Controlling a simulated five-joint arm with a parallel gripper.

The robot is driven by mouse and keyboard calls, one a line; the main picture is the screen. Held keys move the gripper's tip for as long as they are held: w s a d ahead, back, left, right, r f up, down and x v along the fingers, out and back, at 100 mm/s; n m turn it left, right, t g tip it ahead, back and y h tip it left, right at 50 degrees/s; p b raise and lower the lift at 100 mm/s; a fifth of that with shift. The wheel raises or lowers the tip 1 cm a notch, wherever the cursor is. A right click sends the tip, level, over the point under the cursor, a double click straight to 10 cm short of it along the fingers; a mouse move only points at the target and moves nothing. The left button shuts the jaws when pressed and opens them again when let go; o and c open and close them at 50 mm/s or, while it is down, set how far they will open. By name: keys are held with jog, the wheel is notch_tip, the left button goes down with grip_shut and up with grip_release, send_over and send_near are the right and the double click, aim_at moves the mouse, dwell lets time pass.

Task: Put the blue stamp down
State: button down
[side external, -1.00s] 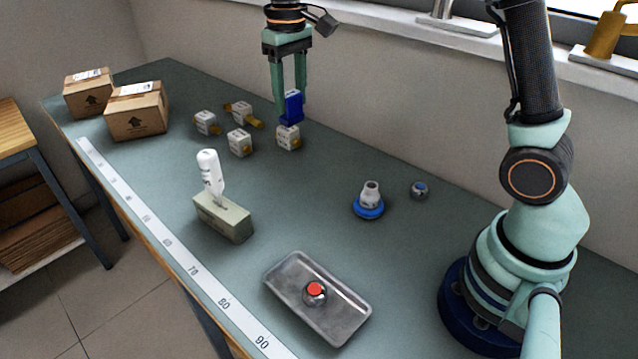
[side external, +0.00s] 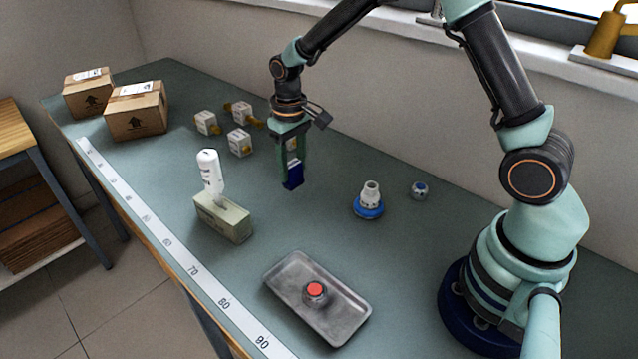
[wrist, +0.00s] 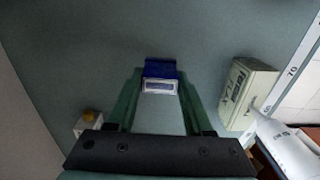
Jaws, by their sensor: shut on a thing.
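The blue stamp (side external: 292,177) is a small dark-blue block held between the fingers of my gripper (side external: 292,184). In the side external view it hangs above the table, right of the grey-green block. In the wrist view the stamp (wrist: 160,69) sits between the fingertips, with a pale label-like face toward the camera. My gripper (wrist: 160,83) is shut on it. I cannot tell the exact gap between the stamp and the table.
Several small white boxes (side external: 240,142) stand beyond my gripper. A grey-green block (side external: 222,219) with a white bottle (side external: 210,172) stands at left. A metal tray (side external: 345,304) holds a red-topped knob (side external: 315,291). A blue-based fitting (side external: 369,201) stands at right. The table (side external: 285,225) between is clear.

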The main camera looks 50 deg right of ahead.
aim_at(294, 179)
jog(key=shift+f, duration=1.9)
jog(key=shift+f, duration=0.1)
jog(key=shift+c, duration=1.5)
grip_release()
